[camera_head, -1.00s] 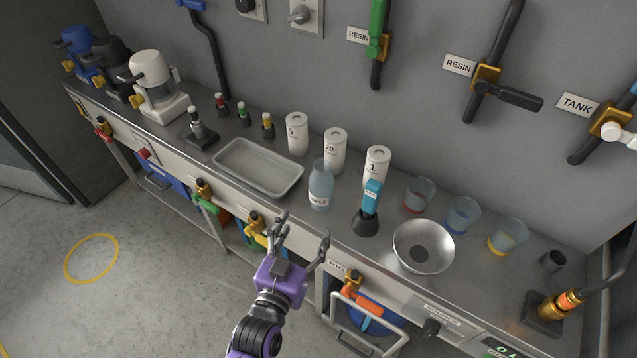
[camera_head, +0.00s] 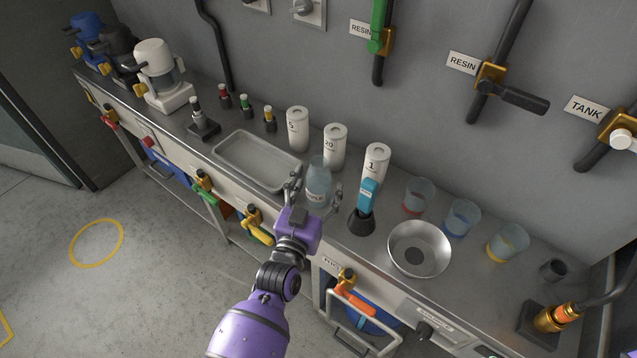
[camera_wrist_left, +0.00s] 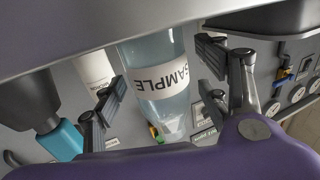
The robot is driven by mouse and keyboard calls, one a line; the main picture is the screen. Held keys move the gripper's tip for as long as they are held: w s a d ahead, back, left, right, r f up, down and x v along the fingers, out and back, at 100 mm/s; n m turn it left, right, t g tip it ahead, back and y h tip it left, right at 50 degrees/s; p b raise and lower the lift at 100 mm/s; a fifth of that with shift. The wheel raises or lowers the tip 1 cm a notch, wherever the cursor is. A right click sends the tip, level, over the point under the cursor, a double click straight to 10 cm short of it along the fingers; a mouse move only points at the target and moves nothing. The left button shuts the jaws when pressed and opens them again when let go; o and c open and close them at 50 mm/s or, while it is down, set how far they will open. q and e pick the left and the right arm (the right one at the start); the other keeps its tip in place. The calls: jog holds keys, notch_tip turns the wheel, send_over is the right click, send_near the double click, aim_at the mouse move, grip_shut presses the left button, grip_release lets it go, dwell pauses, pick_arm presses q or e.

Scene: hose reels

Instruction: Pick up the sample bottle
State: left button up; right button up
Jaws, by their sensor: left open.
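The sample bottle (camera_head: 318,184) is a clear, bluish bottle with a white label. It stands upright on the steel counter (camera_head: 385,275), between the tray and the blue-handled tool. In the left wrist view the bottle (camera_wrist_left: 160,85) shows its label reading SAMPLE. My left gripper (camera_head: 315,190) is open, with one finger on each side of the bottle. In the left wrist view its fingers (camera_wrist_left: 165,95) flank the bottle with gaps visible. I cannot tell how deep the bottle sits between them. My right gripper is not in view.
A grey tray (camera_head: 257,162) lies left of the bottle. Numbered white canisters (camera_head: 335,147) stand behind it. A blue-handled tool in a dark holder (camera_head: 362,222) stands close on the right, beside a metal bowl (camera_head: 420,236). Tinted beakers (camera_head: 461,217) stand farther right.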

pick_arm(q)
jog(key=shift+w+d, duration=0.1)
jog(key=shift+w, duration=0.25)
jog(key=shift+c, duration=0.4)
jog(key=c, duration=1.1)
jog(key=shift+c, duration=1.1)
jog(key=shift+r, duration=0.2)
